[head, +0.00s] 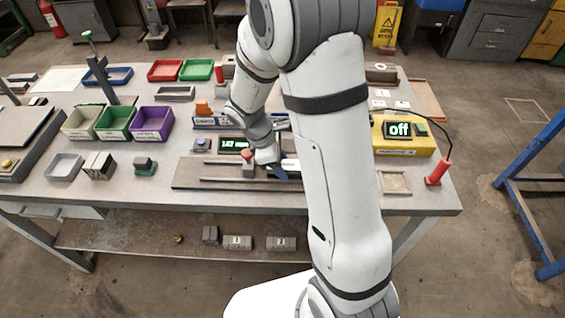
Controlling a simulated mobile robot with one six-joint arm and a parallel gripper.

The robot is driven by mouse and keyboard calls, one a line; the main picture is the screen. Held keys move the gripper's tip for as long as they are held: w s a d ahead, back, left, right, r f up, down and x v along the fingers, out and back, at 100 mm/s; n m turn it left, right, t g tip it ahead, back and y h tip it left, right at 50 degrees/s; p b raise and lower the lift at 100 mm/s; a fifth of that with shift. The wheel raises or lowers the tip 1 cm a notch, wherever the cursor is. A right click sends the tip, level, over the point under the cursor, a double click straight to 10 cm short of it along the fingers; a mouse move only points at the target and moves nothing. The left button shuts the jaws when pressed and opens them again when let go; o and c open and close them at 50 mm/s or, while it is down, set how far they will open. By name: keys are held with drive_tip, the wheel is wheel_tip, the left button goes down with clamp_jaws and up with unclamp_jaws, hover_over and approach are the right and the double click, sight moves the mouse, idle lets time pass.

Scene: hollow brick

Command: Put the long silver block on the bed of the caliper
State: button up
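The caliper is a dark flat bed (205,186) with long rails at the front middle of the bench. A red-topped upright part (247,158) stands on it, and a display (234,145) behind it reads about 147 mm. My gripper (268,158) is low over the right part of the bed; its fingers are too small and covered to tell open from shut. A pale silvery piece (290,164) shows beside it, partly behind my arm; I cannot tell whether it is the long silver block or whether it is held. A dark blue piece (279,173) is just below.
Green (115,122) and purple (152,123) bins stand at left. A yellow box (418,146) reading "off" and a red-handled tool (438,172) are at right. Grey blocks (238,242) lie on the lower shelf. My arm covers the bench's middle right.

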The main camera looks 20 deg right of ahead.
drive_tip(key=shift+o, duration=0.9)
drive_tip(key=shift+r, duration=0.2)
drive_tip(key=v, duration=1.2)
drive_tip(key=s+d+r+m+t+y, duration=0.2)
drive_tip(key=s+r+m, duration=0.1)
drive_tip(key=s+m, duration=0.4)
drive_tip(key=s+d+r+m+t+y, duration=0.2)
drive_tip(key=s+r+m, duration=0.1)
drive_tip(key=s+m, duration=0.4)
drive_tip(key=shift+s+d, duration=0.35)
drive_tip(key=shift+s, duration=0.45)
